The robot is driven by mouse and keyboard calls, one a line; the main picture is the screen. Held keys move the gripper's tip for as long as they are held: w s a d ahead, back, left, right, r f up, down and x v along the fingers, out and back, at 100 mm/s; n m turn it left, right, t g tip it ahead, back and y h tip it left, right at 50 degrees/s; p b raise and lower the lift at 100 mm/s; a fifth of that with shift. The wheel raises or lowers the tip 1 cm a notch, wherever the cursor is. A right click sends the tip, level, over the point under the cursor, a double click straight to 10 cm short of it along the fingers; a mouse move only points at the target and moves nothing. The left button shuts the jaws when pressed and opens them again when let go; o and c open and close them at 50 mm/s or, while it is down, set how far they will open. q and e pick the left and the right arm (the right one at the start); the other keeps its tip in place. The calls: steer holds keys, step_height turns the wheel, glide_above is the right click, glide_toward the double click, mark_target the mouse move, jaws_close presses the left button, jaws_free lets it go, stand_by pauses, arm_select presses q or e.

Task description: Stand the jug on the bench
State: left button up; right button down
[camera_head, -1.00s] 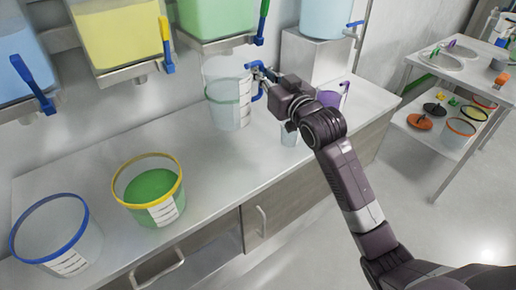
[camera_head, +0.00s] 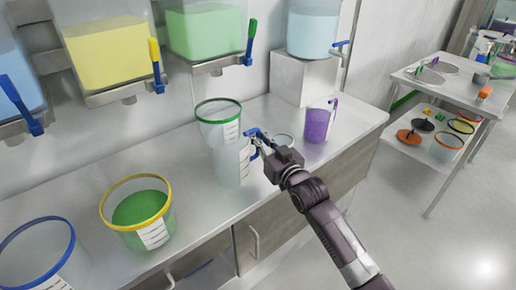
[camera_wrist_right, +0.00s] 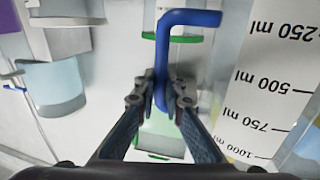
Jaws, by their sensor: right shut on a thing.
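A clear jug (camera_head: 229,168) with a white measuring scale and a blue handle (camera_head: 255,139) is at the middle of the bench (camera_head: 190,190). It looks upright, in front of a green-rimmed bucket. My right gripper (camera_head: 261,147) is shut on the blue handle, at the jug's right side. In the right wrist view, its fingers (camera_wrist_right: 166,98) pinch the handle (camera_wrist_right: 162,75), and the jug's scale (camera_wrist_right: 262,90) shows upside down. The jug's base looks close to the bench top; I cannot tell whether it touches. My left gripper is out of view.
The green-rimmed bucket (camera_head: 219,108) is close behind the jug. A yellow-rimmed bucket (camera_head: 139,213) and a blue-rimmed bucket (camera_head: 42,260) stand left. Tanks with levers hang above.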

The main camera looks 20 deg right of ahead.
mark_target(258, 154)
steer(key=shift+f, duration=2.05)
steer(key=shift+f, duration=0.15)
steer(key=c, duration=2)
jaws_free()
steer(key=s, duration=0.4)
steer(key=s+d, duration=0.1)
steer(key=s, duration=0.7)
steer(key=shift+d+b, duration=0.3)
steer(key=shift+d, duration=0.1)
